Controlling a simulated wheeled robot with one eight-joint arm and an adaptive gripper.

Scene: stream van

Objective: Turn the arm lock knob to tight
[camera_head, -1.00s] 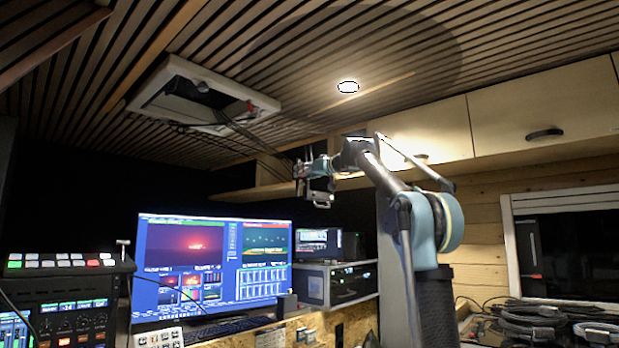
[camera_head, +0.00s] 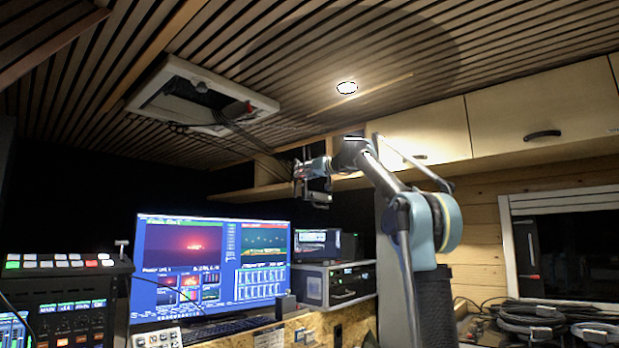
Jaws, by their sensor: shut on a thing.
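My gripper (camera_head: 301,174) is at the end of my raised arm, near the middle of the picture, in front of the dark back area and left of the wooden cabinets. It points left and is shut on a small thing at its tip. That thing is where the arm lock knob would be, but it is too small and too covered by the gripper to make out. Its tight or loose marks cannot be read. Thin dark parts show just above and below the gripper.
A ceiling hatch (camera_head: 200,98) with hanging cables is up left. A large monitor (camera_head: 212,262) and rack units (camera_head: 335,285) stand below. A control panel (camera_head: 68,300) is at left. Wooden cabinets (camera_head: 545,105) and a shelf are close on the right, with coiled cables (camera_head: 530,318) below.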

